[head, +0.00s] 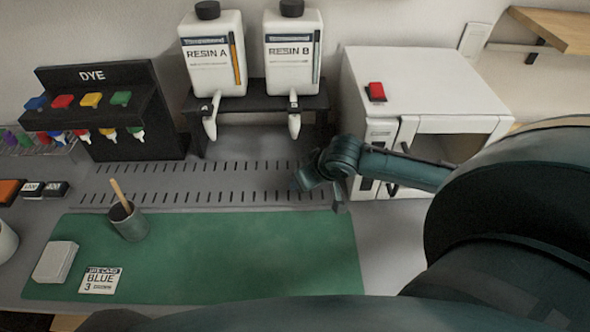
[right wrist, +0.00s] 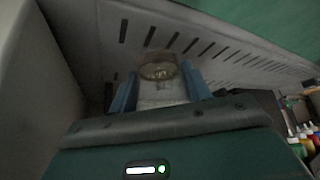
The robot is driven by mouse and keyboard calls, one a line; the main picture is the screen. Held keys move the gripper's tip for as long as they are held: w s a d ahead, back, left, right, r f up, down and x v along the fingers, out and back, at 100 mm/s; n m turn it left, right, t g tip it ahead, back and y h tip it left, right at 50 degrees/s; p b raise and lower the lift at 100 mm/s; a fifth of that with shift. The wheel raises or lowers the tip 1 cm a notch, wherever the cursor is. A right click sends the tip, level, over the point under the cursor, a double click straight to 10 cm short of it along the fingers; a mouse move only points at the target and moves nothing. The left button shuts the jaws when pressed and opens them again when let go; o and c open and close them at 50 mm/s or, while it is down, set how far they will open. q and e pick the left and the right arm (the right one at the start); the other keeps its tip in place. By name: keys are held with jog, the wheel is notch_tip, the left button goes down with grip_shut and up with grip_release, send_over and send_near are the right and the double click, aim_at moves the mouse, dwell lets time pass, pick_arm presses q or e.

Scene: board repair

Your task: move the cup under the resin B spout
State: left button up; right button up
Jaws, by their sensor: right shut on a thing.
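The resin B bottle (head: 292,52) stands on a black shelf, and its white spout (head: 294,124) points down over the slotted grey tray (head: 115,190). My right gripper (head: 312,184) is low over the tray's right end, to the right of the spout and nearer the front. In the right wrist view, the blue fingers of that gripper (right wrist: 160,92) are shut on a small clear cup (right wrist: 160,70), seen between them. In the head view I cannot make the cup out. My left gripper is not in view.
The resin A bottle (head: 214,54) and its spout are to the left. A white oven-like box (head: 425,65) with a red switch stands close right of the gripper. A mixing cup with a stick (head: 130,226) stands on the green mat (head: 240,250). A dye rack (head: 95,110) is at the left.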

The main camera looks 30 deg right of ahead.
jog(key=shift+w+a+f, duration=0.1)
jog(key=shift+w+f, duration=0.1)
jog(key=shift+w, duration=1)
jog(key=shift+w+a+f, duration=0.1)
jog(key=shift+w+f, duration=0.1)
jog(key=shift+w, duration=0.95)
jog(key=shift+f, duration=0.35)
jog(key=o, duration=1)
jog(key=shift+f, duration=0.15)
jog(key=shift+c, duration=0.2)
